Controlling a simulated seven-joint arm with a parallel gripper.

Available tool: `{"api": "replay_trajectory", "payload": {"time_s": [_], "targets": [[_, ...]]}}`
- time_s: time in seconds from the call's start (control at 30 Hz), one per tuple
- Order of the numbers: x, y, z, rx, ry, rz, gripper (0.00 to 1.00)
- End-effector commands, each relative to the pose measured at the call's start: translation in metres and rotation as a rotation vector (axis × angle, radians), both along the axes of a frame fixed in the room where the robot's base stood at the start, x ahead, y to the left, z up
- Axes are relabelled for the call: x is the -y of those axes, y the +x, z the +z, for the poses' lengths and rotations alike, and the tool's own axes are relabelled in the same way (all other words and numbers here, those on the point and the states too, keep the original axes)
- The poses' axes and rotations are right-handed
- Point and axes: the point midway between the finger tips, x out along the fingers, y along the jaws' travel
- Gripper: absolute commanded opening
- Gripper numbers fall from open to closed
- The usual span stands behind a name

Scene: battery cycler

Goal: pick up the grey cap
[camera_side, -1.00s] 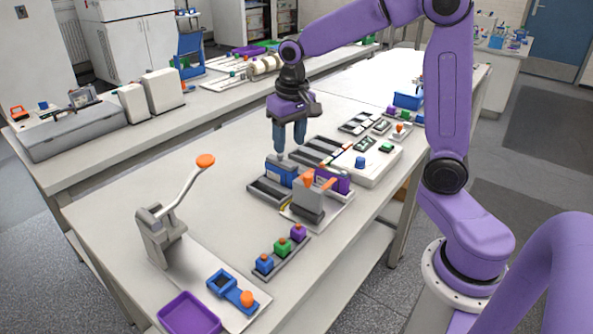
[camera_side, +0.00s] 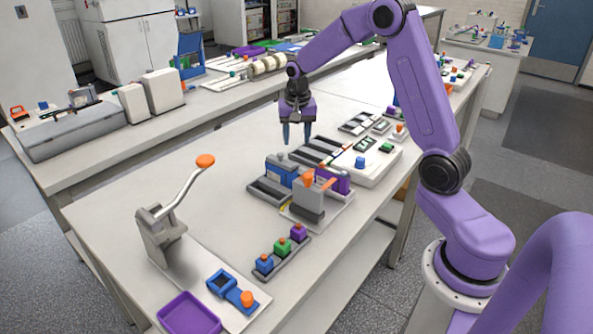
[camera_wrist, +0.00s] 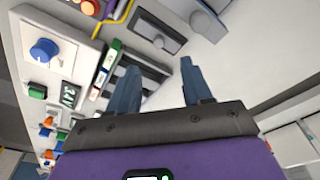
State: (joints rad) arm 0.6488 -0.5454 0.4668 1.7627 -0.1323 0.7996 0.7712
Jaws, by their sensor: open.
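My gripper (camera_side: 297,140) is open and empty above the work table, pointing down. In the wrist view its two blue fingers (camera_wrist: 158,75) are spread apart with nothing between them. I cannot make that piece out in the side view.
A blue box (camera_side: 280,171), a grey block with an orange handle (camera_side: 309,195) and a purple block (camera_side: 340,180) stand below my gripper. A white panel with a blue knob (camera_side: 360,162) lies to the right.

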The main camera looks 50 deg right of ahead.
Motion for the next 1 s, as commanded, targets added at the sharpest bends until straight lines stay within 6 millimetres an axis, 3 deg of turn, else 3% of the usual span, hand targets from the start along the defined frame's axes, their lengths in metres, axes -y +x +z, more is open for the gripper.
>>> {"api": "replay_trajectory", "payload": {"time_s": [0.2,0.47,0.8,1.0], "targets": [[0.003,0.003,-0.036,-0.003,0.000,0.001,0.49],[0.006,0.005,-0.052,-0.003,0.000,0.001,0.49],[0.011,0.008,-0.093,-0.002,0.001,0.001,0.49],[0.012,0.010,-0.098,0.001,0.000,0.001,0.49]]}}
